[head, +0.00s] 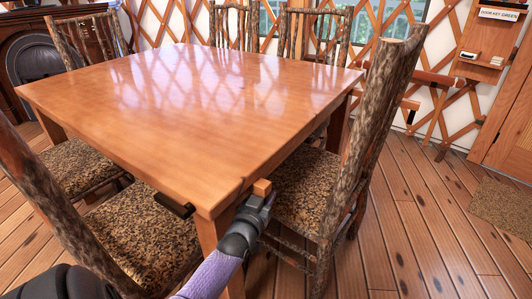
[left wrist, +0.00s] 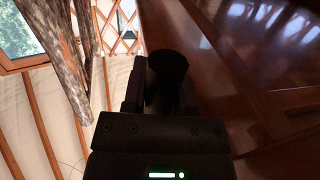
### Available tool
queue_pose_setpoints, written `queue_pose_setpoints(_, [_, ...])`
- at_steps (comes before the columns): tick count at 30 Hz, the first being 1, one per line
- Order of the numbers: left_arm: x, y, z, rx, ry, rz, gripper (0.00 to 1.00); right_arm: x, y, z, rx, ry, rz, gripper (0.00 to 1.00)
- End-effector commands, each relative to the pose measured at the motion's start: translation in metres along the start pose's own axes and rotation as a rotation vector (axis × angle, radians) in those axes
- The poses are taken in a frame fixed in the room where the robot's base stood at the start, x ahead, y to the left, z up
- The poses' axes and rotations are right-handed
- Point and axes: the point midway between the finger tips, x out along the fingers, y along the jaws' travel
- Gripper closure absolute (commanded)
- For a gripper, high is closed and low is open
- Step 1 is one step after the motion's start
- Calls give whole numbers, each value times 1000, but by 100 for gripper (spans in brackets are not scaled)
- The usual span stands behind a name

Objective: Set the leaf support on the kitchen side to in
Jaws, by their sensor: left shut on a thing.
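The wooden table (head: 160,100) fills the middle of the head view. My left gripper (head: 258,202) is at the table's near right corner, just below the top's edge. A small orange-brown wooden block (head: 262,187), which looks like the end of a leaf support, sticks out beside the edge at its fingertips. In the left wrist view, the gripper (left wrist: 160,85) is shut on a dark rounded knob (left wrist: 168,75), with the table's dim underside to the right. How far the support extends under the top is hidden. My right gripper is not in view.
A dark bar (head: 174,205) shows under the table's near left edge. A log-framed chair (head: 375,120) stands close to the right of my left gripper, and another chair (head: 130,235) is at the near left. Open plank floor (head: 420,220) lies to the right.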

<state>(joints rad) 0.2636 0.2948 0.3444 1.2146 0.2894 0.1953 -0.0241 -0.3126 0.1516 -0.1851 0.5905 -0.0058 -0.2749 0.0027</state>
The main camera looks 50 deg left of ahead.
Motion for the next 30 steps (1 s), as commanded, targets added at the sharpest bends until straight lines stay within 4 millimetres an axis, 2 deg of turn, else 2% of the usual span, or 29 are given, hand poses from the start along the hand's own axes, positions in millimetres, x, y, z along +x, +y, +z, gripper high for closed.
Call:
queue_pose_setpoints(1, [1, -4, -1, 2, 2, -7, 61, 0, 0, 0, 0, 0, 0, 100])
queue_pose_setpoints(5, [0, -3, -1, 2, 2, -5, 34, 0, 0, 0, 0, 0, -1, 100])
queue_pose_setpoints(6, [0, -3, -1, 2, 2, -5, 30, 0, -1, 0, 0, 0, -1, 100])
queue_pose_setpoints(14, [0, -2, -1, 1, 2, -3, 30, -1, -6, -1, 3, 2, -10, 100])
queue_pose_setpoints(17, [-9, -2, -4, 1, 1, -3, 30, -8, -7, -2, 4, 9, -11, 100])
queue_pose_setpoints(24, [-59, -2, -7, -1, 2, -5, 30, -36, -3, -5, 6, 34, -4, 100])
queue_pose_setpoints(30, [-91, -3, -4, 1, 2, -6, 30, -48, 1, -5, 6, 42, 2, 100])
